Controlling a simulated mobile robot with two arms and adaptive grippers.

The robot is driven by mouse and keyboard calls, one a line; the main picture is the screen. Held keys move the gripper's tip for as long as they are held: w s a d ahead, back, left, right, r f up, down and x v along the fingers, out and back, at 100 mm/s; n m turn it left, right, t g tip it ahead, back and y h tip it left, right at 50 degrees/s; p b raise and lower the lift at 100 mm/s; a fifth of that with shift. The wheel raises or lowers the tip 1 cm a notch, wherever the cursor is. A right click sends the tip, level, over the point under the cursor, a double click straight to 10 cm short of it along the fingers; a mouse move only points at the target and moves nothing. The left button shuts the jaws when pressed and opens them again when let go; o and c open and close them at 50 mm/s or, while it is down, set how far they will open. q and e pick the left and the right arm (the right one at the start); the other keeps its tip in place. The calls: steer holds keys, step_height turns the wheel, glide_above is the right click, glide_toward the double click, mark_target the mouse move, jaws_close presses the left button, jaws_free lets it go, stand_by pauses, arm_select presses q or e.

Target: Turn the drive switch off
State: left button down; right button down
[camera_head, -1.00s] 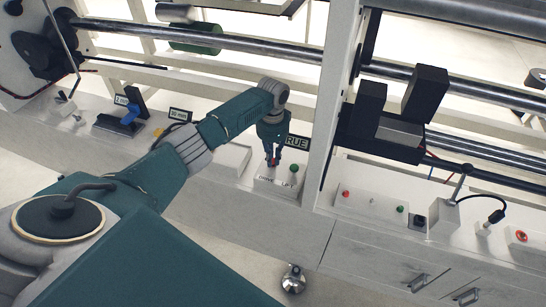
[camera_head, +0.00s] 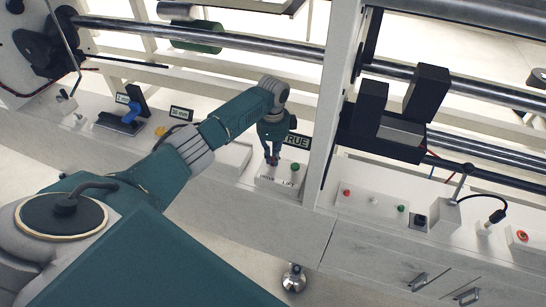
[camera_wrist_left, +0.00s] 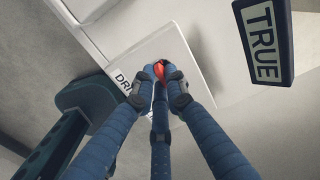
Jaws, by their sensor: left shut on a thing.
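The drive switch (camera_wrist_left: 158,70) has a red top and stands on a white switch box (camera_wrist_left: 187,62), beside a partly hidden label that begins "DR". My left gripper (camera_wrist_left: 157,80) has its fingertips closed around the red switch in the left wrist view. In the head view the left gripper (camera_head: 272,161) reaches down onto the white box (camera_head: 277,177), over the "DRIVE" label, and hides the switch. A green button (camera_head: 295,167) sits just right of it above the "LIFT" label. My right gripper is not in view.
A "TRUE" sign (camera_head: 297,141) stands behind the switch box, close to the gripper. A white upright post (camera_head: 331,105) rises to the right. A blue-handled device (camera_head: 127,117) and a "50 mm" sign (camera_head: 180,114) stand to the left.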

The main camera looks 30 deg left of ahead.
arm_select(q)
steer(key=shift+w+r, duration=0.1)
stand_by(0.4)
steer(key=c, duration=1.8)
jaws_free()
steer(key=shift+o, duration=0.2)
steer(key=shift+r, duration=0.25)
step_height(320, 180, up, 12)
steer(key=shift+f, duration=0.25)
